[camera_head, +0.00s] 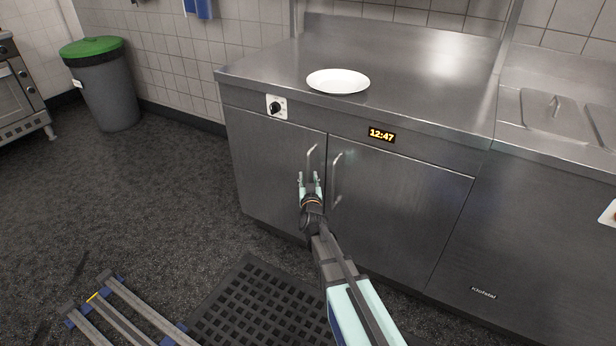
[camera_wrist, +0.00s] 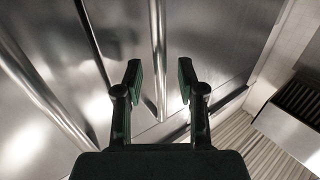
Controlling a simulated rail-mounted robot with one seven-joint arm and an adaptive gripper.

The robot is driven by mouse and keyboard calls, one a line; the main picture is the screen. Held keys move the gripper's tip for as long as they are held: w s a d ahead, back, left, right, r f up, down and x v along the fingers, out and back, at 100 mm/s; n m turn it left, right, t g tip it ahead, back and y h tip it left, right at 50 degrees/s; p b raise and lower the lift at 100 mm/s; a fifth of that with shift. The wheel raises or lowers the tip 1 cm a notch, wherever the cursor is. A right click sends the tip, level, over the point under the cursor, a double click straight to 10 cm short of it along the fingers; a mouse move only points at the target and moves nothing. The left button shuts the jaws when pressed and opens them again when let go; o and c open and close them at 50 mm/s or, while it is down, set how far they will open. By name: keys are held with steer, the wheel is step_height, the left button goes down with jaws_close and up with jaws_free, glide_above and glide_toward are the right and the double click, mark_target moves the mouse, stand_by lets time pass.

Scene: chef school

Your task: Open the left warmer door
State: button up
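The left warmer door (camera_head: 268,165) is a brushed-steel panel, shut flush with the cabinet front. Its vertical bar handle (camera_head: 311,160) is near the door's right edge. My gripper (camera_head: 310,177) is at the lower end of this handle, with its fingers pointing at the door. In the wrist view my gripper (camera_wrist: 160,80) is open, and a handle bar (camera_wrist: 158,50) shows between the two fingers, with gaps on both sides. From its place this looks like the left door's handle. Whether the bar is fully within finger depth I cannot tell.
The right door (camera_head: 400,205), also shut, has its handle (camera_head: 335,180) close by; a second bar (camera_wrist: 45,95) shows left in the wrist view. A white plate (camera_head: 338,81) lies on the counter. A knob (camera_head: 275,107) is above the left door.

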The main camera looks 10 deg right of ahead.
steer(key=shift+w+d, duration=0.15)
steer(key=shift+w, duration=0.9)
jaws_close()
steer(key=shift+s+r, duration=0.1)
